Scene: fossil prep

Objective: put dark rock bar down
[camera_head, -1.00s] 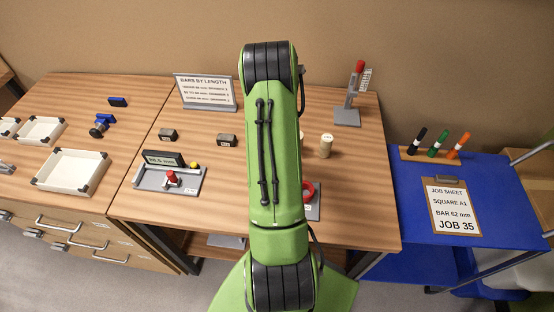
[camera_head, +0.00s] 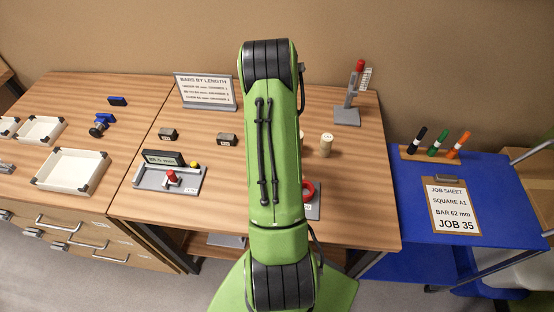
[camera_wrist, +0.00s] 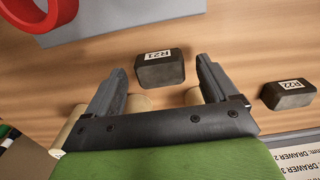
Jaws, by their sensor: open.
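A dark rock bar labelled R21 (camera_wrist: 160,70) lies on the wooden table in the wrist view. My gripper (camera_wrist: 165,75) is open, with one finger on each side of this bar and a visible gap to each. A second dark bar labelled R22 (camera_wrist: 289,94) lies apart to the right. In the head view my arm hides the gripper and the table below it. Two dark bars, a left one (camera_head: 168,134) and a right one (camera_head: 227,140), show left of the arm there.
A grey gauge (camera_head: 170,180) stands front left of the arm and a sign (camera_head: 206,91) behind. A red ring (camera_head: 308,191) and a pale cylinder (camera_head: 326,145) are close on the right. A grey stand (camera_head: 347,114) is back right. White trays (camera_head: 72,171) lie left.

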